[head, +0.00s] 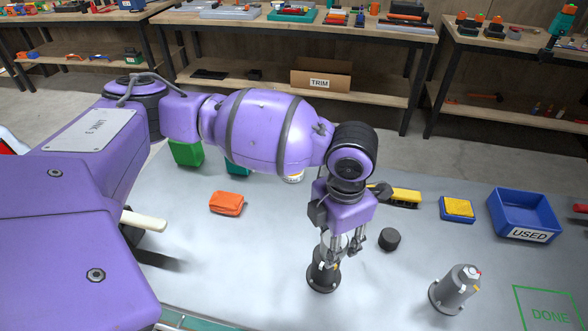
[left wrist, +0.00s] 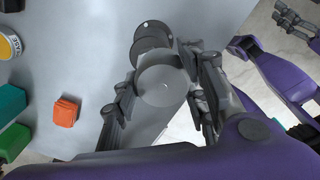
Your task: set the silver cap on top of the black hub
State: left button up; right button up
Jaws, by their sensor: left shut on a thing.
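My left gripper (head: 345,256) is shut on the silver cap (head: 334,240), directly above the black hub (head: 323,276). The hub stands upright on the grey table, its flanged foot in plain view and its top partly hidden by the fingers. In the left wrist view the cap (left wrist: 162,84) is a round light-grey disc between the two fingers, with the dark hub (left wrist: 151,38) behind it. I cannot tell whether cap and hub touch. My right gripper (left wrist: 290,20) shows only in the left wrist view, at the upper right; its jaw state is unclear.
A green DONE outline (head: 545,312) marks the right front.

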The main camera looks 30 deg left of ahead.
aim_at(328, 246)
pick_arm(q)
jog(key=shift+w+a+f, duration=0.25)
jog(key=shift+a+f, duration=0.05)
jog(key=shift+f, duration=0.15)
jog(key=shift+w+a+f, duration=0.2)
jog(key=shift+a+f, duration=0.05)
jog(key=shift+f, duration=0.15)
jog(key=shift+w+a+f, duration=0.1)
jog(key=shift+w+f, duration=0.05)
jog(key=shift+f, duration=1.55)
jog(key=shift+f, duration=0.15)
jog(key=o, duration=1.3)
jog(key=shift+c, duration=0.2)
notch_tip(328, 246, up, 12)
jog(key=shift+r, duration=0.25)
